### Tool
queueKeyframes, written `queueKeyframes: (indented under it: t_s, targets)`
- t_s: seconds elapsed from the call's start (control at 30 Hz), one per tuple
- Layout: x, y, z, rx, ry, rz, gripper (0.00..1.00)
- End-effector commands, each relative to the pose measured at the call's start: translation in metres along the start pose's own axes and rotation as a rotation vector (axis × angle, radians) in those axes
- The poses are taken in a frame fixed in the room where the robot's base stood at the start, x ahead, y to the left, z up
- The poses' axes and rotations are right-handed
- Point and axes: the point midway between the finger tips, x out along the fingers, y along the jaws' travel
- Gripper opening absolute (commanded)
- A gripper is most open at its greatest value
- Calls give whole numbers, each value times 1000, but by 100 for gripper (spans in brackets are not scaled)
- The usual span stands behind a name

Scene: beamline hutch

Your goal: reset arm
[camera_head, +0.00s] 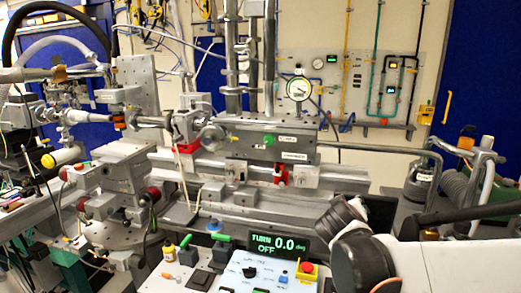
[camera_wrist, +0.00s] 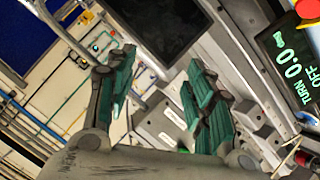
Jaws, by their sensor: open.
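My gripper (camera_wrist: 158,95) shows in the wrist view with its two green-padded fingers spread apart. Nothing is between them. In the head view, part of my arm (camera_head: 360,255) rises at the lower right, and the gripper itself cannot be made out there. The wrist view is tilted and looks past the fingers toward the wall panel and the grey apparatus. The fingers touch nothing that I can see.
A control box (camera_head: 268,272) with a red knob stands at the bottom centre, beside my arm. Its display (camera_head: 277,245) reads "TURN 0.0 deg OFF" and also shows in the wrist view (camera_wrist: 292,65). Metal beamline apparatus (camera_head: 255,150) fills the middle. A round gauge (camera_head: 298,88) is behind it.

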Motion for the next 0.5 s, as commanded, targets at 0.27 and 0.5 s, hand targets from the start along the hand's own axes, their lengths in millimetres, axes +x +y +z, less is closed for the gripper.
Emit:
queueKeyframes:
  t_s: [0.27,0.5]
  targets:
    - [-69,16,61,118,-155,-132,48]
    - [-131,6,113,216,-265,-272,48]
